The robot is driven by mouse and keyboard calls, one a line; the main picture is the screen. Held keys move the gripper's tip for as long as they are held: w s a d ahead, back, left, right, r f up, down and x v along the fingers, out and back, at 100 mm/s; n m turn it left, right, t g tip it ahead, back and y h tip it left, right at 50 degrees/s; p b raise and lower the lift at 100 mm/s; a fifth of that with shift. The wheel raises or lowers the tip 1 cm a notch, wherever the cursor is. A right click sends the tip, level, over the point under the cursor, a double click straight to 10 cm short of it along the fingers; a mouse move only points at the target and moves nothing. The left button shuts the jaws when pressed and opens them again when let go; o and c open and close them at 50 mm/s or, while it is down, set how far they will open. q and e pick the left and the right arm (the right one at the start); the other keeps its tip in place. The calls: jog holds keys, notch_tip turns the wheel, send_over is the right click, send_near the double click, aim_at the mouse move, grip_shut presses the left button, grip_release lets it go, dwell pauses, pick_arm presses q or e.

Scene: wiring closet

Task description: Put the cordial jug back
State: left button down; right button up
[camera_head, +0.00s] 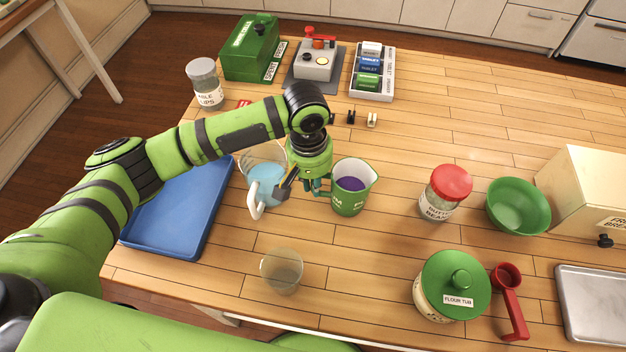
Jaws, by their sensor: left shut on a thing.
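A green jug (348,201) with white lettering and purple liquid (351,184) stands upright near the middle of the table. My left gripper (313,188) is shut at its left side, where its handle would be. The handle is mostly hidden by the gripper. I cannot tell whether the jug touches the table. A clear jug (266,186) with blue liquid and a white handle is just left of the gripper, partly behind my arm. My right gripper is not in view.
A blue tray (162,249) lies left, partly under my arm. An empty glass (282,271) stands in front. The bean jar (445,193), green bowl (518,206), flour tub (438,287) and red scoop (512,305) are right. The table behind the bean jar is clear.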

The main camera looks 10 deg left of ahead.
pick_arm(q)
jog(key=c, duration=1.3)
grip_release()
jog(key=shift+r, duration=0.15)
jog(key=r, duration=0.3)
jog(key=r+b, duration=0.1)
jog(key=r, duration=0.3)
jog(key=r+b, duration=0.1)
jog(key=r, duration=0.2)
jog(key=shift+a+r, duration=0.2)
jog(key=shift+a, duration=0.05)
jog(key=shift+s+r+b, duration=0.1)
jog(key=shift+r+b, duration=0.2)
jog(key=shift+r, duration=0.5)
